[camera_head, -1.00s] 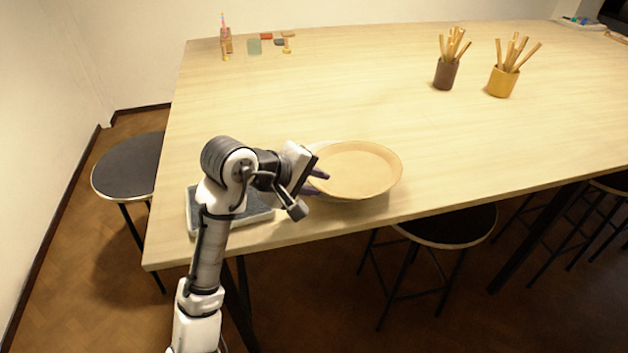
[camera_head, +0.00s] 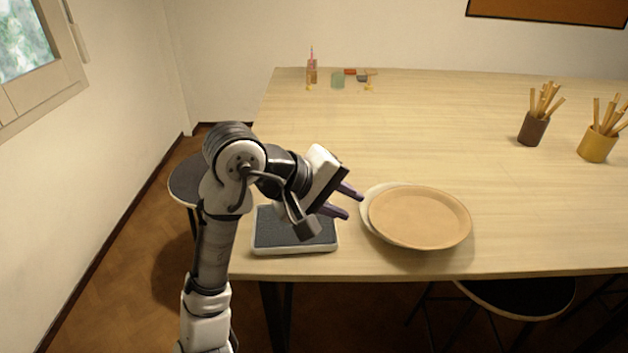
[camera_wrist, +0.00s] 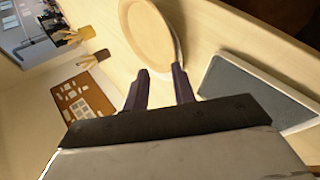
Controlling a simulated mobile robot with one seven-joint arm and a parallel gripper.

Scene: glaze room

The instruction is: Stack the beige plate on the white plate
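The beige plate (camera_head: 420,217) lies on top of the white plate (camera_head: 369,222), near the front edge of the table. It sits slightly to the right, so the white rim shows along its left side. The beige plate also shows at the top of the wrist view (camera_wrist: 148,28), with a strip of the white plate's rim beside it. My gripper (camera_head: 356,203) is left of the plates, its two purple fingers apart with nothing between them. The wrist view also shows the open, empty fingers (camera_wrist: 160,82), apart from the plates.
A grey-topped scale or tray (camera_head: 292,231) lies under my gripper. A dark cup (camera_head: 532,130) and a yellow cup (camera_head: 597,147) with wooden tools stand at the back right. Small bottles and blocks (camera_head: 338,80) are at the far edge. The table's middle is clear.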

